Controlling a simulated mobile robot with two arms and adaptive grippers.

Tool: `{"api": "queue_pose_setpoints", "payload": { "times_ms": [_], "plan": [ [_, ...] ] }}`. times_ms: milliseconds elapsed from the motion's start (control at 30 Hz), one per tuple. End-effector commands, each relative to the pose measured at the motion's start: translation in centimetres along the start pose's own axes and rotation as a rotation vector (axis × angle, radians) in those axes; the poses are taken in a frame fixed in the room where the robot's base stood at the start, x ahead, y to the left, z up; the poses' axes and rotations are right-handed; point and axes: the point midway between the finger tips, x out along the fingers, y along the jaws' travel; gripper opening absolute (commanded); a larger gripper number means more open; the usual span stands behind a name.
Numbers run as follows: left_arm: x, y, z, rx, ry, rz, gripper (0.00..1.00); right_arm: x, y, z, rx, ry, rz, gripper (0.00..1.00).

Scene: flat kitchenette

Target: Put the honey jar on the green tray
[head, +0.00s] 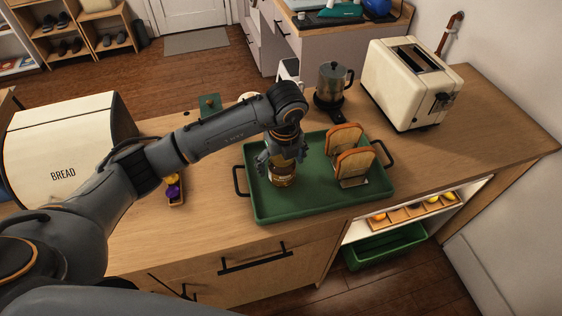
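The honey jar (283,180) is a small amber glass jar. It is upright at the left part of the green tray (335,203), a rimmed rectangular tray with black handles on the counter. My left gripper (282,165) reaches down over the jar from above, with its fingers on either side of the jar's upper part. The fingers hide the jar's top. I cannot tell whether they press on the glass or stand slightly apart, or whether the jar's base touches the tray. My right gripper is out of view.
A rack with toast slices (353,164) stands on the tray's right part. A cream bread box (70,150) is at left, and a small holder with purple and yellow items (174,190) is left of the tray.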

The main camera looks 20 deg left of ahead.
Motion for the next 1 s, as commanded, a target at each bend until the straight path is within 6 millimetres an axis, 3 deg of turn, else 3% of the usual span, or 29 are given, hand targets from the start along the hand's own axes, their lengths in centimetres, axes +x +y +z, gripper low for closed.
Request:
{"api": "queue_pose_setpoints", "payload": {
  "times_ms": [267, 367, 667, 800, 1000],
  "plan": [
    [-0.5, 0.0, 0.1, 0.000, 0.000, 0.000, 0.87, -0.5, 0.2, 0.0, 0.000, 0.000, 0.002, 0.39],
    [-1.3, -0.1, 0.1, -0.001, -0.002, -0.003, 0.87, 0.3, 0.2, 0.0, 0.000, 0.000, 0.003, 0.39],
    [-7.7, -0.1, 0.1, 0.001, -0.004, -0.005, 0.87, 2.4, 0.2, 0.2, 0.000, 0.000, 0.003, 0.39],
    [-10.6, 0.0, 0.2, 0.000, -0.005, -0.003, 0.87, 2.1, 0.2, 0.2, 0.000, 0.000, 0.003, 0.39],
    [-12.1, 0.0, 0.1, 0.000, -0.002, 0.000, 0.87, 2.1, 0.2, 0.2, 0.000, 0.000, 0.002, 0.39]
  ]
}}
